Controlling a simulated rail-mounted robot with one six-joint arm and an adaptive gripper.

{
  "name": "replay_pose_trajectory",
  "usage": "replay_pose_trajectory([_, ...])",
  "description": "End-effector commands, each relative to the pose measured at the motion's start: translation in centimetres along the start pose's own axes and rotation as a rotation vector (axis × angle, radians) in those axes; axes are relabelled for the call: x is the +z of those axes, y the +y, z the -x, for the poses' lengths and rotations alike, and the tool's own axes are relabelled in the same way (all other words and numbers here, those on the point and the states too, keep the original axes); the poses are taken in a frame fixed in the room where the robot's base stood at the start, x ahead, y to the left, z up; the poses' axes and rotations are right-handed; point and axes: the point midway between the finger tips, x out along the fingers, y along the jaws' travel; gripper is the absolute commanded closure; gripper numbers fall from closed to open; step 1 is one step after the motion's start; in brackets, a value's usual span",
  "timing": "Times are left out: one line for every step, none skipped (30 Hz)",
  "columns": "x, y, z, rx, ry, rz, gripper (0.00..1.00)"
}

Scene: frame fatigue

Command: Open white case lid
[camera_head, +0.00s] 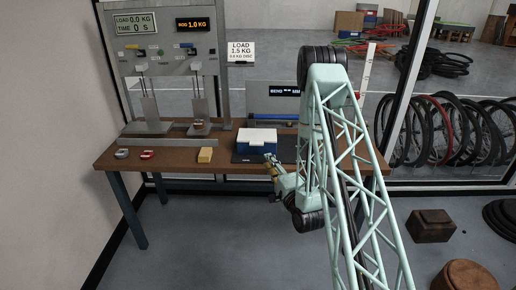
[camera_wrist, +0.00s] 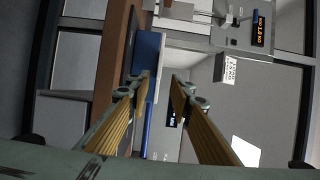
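The case has a blue body (camera_head: 257,148) and a white lid (camera_head: 258,136), and stands on a dark mat on the workbench. The lid looks shut on the body. My gripper (camera_head: 271,160) is just in front of the case's right part, at about the body's height. In the wrist view, turned on its side, the two tan fingers of my gripper (camera_wrist: 160,82) stand apart with nothing between them. The blue case body (camera_wrist: 149,50) shows beyond the left finger. I cannot tell whether a fingertip touches the case; its far side is hidden.
A test stand with displays (camera_head: 135,23) rises behind.

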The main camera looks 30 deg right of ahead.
Motion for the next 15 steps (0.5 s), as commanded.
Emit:
replay_pose_trajectory([0.0,0.0,0.0,0.000,0.000,0.000,0.80])
replay_pose_trajectory([0.0,0.0,0.0,0.000,0.000,0.000,0.80])
replay_pose_trajectory([0.0,0.0,0.0,0.000,0.000,0.000,0.80])
replay_pose_trajectory([0.0,0.0,0.0,0.000,0.000,0.000,0.80])
replay_pose_trajectory([0.0,0.0,-0.1,0.000,0.000,0.001,0.80])
replay_pose_trajectory([0.0,0.0,-0.1,0.000,0.000,0.001,0.80])
replay_pose_trajectory([0.0,0.0,-0.2,0.000,0.000,0.001,0.80])
replay_pose_trajectory([0.0,0.0,-0.2,0.000,0.000,0.001,0.80])
replay_pose_trajectory([0.0,0.0,-0.4,0.000,-0.001,0.001,0.80])
replay_pose_trajectory([0.0,0.0,-0.5,0.000,-0.001,0.001,0.80])
replay_pose_trajectory([0.1,0.0,-0.7,-0.001,-0.001,0.002,0.80])
replay_pose_trajectory([0.1,0.0,-0.9,-0.001,-0.001,0.002,0.80])
replay_pose_trajectory([0.1,0.0,-1.1,-0.001,-0.001,0.002,0.80])
replay_pose_trajectory([0.1,0.0,-1.4,-0.001,-0.001,0.002,0.80])
replay_pose_trajectory([0.1,0.0,-1.7,-0.001,-0.001,0.003,0.80])
